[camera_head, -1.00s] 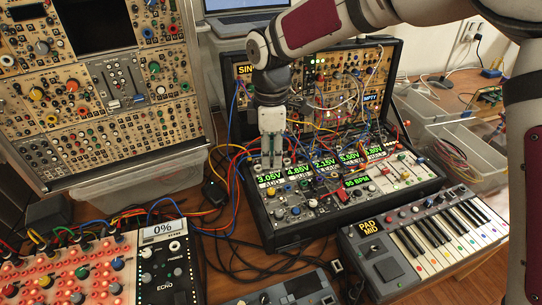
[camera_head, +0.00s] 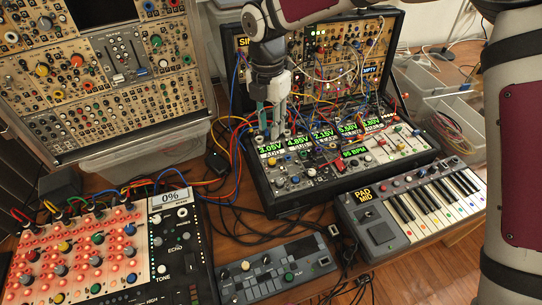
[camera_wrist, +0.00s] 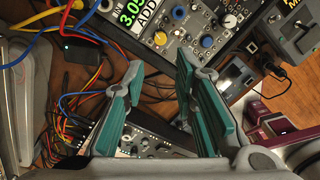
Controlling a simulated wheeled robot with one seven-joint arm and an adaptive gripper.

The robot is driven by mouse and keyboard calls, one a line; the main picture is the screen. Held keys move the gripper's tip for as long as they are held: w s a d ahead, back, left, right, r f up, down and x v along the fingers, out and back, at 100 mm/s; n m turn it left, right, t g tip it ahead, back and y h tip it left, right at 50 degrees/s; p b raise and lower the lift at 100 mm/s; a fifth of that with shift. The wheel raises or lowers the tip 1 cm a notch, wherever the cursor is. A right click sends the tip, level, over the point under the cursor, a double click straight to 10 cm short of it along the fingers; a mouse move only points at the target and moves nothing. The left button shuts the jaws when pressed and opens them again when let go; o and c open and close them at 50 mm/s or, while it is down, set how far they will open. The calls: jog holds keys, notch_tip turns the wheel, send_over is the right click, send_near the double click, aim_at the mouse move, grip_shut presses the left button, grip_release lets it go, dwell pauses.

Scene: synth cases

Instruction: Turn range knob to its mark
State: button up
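My gripper (camera_head: 277,130) hangs over the back left of the black synth case (camera_head: 258,185), by the green 3.05V display (camera_head: 271,144). In the wrist view my gripper (camera_wrist: 160,72) has its two teal-padded fingers apart with nothing between them. The 3.05V display also shows there at the top (camera_wrist: 130,14). Beyond the fingertips sit small knobs: a white one (camera_wrist: 229,21), a blue one (camera_wrist: 207,41) and a yellow one (camera_wrist: 160,38). The fingers touch none of them that I can see. No range label or mark is legible, so I cannot tell which knob is the range knob.
Loose patch cables (camera_head: 232,150) run left of the case. A keyboard (camera_head: 420,205) stands at the right, a small grey box (camera_head: 275,270) in front, and a red-lit panel with an echo unit (camera_head: 170,245) at the left. A tall modular rack (camera_head: 110,80) stands behind.

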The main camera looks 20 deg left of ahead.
aim_at(271, 160)
notch_tip(271, 160, down, 12)
jog(key=shift+d+f+p, duration=0.1)
jog(key=shift+d+p, duration=0.05)
jog(key=shift+p, duration=0.2)
grip_shut()
